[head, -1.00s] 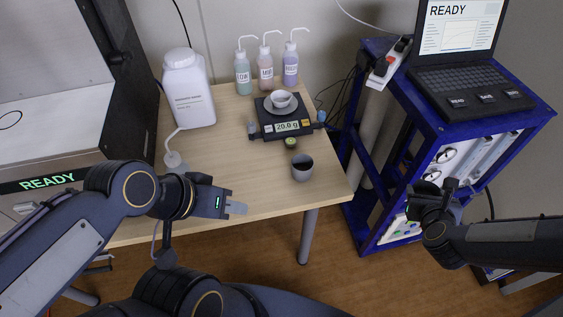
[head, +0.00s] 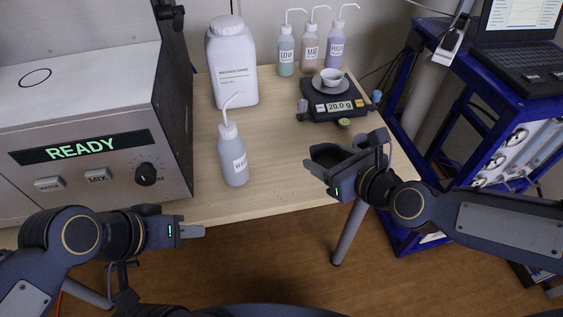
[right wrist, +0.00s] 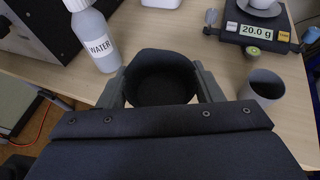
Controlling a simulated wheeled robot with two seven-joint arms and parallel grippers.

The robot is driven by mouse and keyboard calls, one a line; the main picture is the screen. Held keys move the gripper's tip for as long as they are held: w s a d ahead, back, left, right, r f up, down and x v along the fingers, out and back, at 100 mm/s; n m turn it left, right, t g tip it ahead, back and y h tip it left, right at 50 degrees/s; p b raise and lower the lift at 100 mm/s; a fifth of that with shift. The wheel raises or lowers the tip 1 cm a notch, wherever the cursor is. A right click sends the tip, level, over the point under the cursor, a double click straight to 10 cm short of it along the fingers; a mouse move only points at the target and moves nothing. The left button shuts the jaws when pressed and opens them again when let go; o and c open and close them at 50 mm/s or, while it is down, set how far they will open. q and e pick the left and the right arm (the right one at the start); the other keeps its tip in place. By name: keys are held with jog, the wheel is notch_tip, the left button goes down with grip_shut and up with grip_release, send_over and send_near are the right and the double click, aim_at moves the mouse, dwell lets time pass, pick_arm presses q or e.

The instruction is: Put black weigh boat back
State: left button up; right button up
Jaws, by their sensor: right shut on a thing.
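The black weigh boat (head: 330,152) is a dark, open, rounded vessel. My right gripper (head: 322,161) is shut on it and holds it above the table's front right. In the right wrist view the black weigh boat (right wrist: 160,78) sits between the two fingers, its dark inside facing the camera. My left gripper (head: 192,231) is off the table's front edge at lower left; its fingertips appear together and empty.
The balance (head: 339,107) reads 20.0 g, with a white bowl (head: 332,76) on its pan. A grey cup (right wrist: 264,84) stands right of the boat. The water bottle (head: 233,158) stands beside the READY machine (head: 85,150). A blue rack (head: 518,94) stands at right.

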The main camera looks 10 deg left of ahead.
jog(key=shift+w+a+f+b, duration=0.2)
jog(key=shift+a+f+b, duration=0.5)
jog(key=shift+b, duration=0.3)
jog(key=shift+y, duration=0.3)
jog(key=w+b, duration=0.1)
jog(key=b, duration=0.2)
jog(key=w+a+f+b, duration=0.1)
jog(key=w+b, duration=0.1)
jog(key=shift+w+a+f+b, duration=0.2)
jog(key=shift+w+b, duration=0.1)
jog(key=shift+b, duration=0.1)
jog(key=shift+w+r, duration=0.1)
jog(key=shift+w, duration=0.15)
jog(key=b, duration=0.2)
send_over(301, 158)
jog(key=f, duration=0.7)
jog(key=shift+s+d, duration=0.15)
jog(key=shift+s, duration=0.15)
jog(key=shift+w+f, duration=0.15)
jog(key=shift+f, duration=0.05)
jog(key=shift+w+f+b, duration=0.1)
jog(key=shift+f+b, duration=0.25)
jog(key=shift+f, duration=1.2)
